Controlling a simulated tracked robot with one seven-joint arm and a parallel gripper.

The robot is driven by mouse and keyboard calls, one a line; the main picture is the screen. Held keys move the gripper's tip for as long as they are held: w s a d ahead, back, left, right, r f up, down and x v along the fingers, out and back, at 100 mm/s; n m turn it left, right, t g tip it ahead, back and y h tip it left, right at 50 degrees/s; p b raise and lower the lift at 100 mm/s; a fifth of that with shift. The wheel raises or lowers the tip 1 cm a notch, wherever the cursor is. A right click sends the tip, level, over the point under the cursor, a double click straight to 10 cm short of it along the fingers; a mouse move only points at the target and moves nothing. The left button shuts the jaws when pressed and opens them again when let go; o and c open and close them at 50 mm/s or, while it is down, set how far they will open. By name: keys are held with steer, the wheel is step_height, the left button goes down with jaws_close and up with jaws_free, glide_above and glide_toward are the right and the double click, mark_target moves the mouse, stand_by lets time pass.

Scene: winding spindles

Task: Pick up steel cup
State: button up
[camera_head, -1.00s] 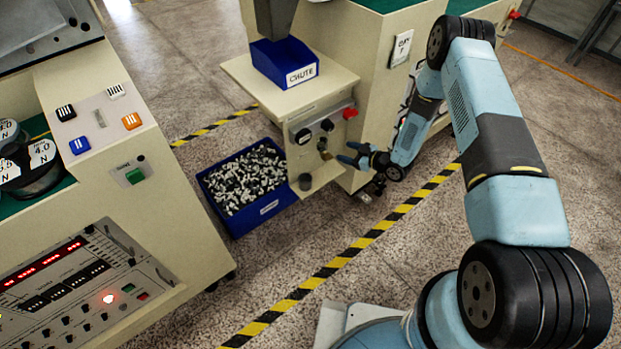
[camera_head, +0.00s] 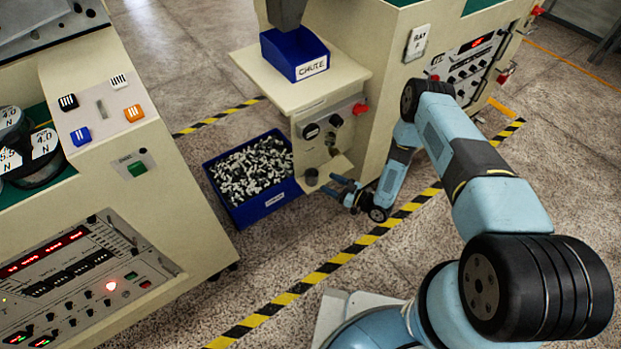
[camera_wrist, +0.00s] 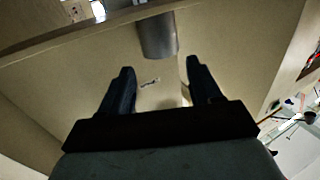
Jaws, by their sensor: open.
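The steel cup (camera_head: 311,177) is a small grey cylinder at the left end of the low ledge on the cream machine's front. In the wrist view the cup (camera_wrist: 157,37) shows at top centre, just beyond the fingertips and in line with the gap between them. My gripper (camera_head: 333,187) is to the right of the cup, low by the ledge, with its fingers pointing toward it. In the wrist view my gripper (camera_wrist: 160,72) is open, with nothing between its fingers. The cup's far side is hidden.
A blue bin (camera_head: 249,180) of small parts stands on the floor left of the cup. A blue CHUTE tray (camera_head: 295,55) sits on the shelf above, over a panel with knobs (camera_head: 322,130). A control console (camera_head: 110,190) stands at left. Striped tape (camera_head: 330,266) crosses open floor.

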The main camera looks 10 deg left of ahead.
mark_target(312, 174)
steer(key=shift+x, duration=4.65)
steer(key=shift+c, duration=0.4)
steer(key=c, duration=0.6)
